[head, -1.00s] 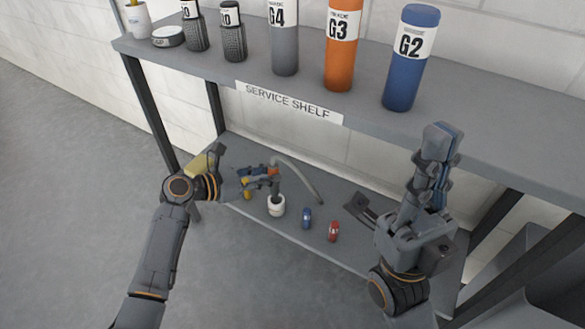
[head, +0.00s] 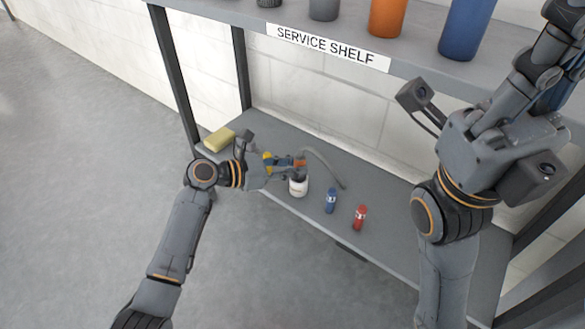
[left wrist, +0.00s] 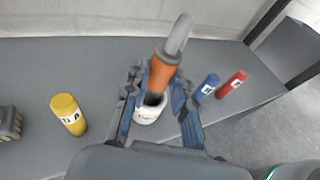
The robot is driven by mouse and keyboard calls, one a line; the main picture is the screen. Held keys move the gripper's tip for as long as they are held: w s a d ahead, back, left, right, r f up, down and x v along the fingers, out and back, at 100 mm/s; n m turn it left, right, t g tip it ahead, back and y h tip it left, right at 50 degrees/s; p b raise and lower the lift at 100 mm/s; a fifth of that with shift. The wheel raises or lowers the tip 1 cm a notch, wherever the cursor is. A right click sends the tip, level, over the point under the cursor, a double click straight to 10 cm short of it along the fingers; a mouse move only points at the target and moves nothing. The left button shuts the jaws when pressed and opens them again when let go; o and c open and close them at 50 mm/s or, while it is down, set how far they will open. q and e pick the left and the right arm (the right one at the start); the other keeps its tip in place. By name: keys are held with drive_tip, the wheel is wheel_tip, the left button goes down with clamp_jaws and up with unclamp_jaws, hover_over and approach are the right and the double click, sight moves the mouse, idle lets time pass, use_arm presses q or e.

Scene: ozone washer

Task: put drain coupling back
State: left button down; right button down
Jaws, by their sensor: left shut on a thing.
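The orange drain coupling (left wrist: 162,72), with a grey hose (left wrist: 180,35) on its end, is between the fingers of my left gripper (left wrist: 158,90). In the head view, my left gripper (head: 296,167) is low over the lower shelf, shut on the coupling (head: 300,161). A white cup (head: 298,188) with a dark opening stands directly beneath; it also shows in the left wrist view (left wrist: 147,115). The coupling's lower end is hidden, so I cannot tell whether it touches the cup. My right gripper (head: 562,40) is raised at the upper right, partly cut off; its opening is unclear.
A blue cylinder (head: 331,200) and a red cylinder (head: 360,217) stand right of the cup. A yellow cylinder (left wrist: 68,114) stands left of it. A yellow block (head: 218,140) lies at the shelf's left end. The upper shelf (head: 420,72) overhangs behind, carrying large cylinders.

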use_arm(q)
drive_tip(key=shift+f, duration=0.5)
idle(0.4)
drive_tip(key=c, duration=1)
unclamp_jaws()
drive_tip(key=shift+c, duration=0.2)
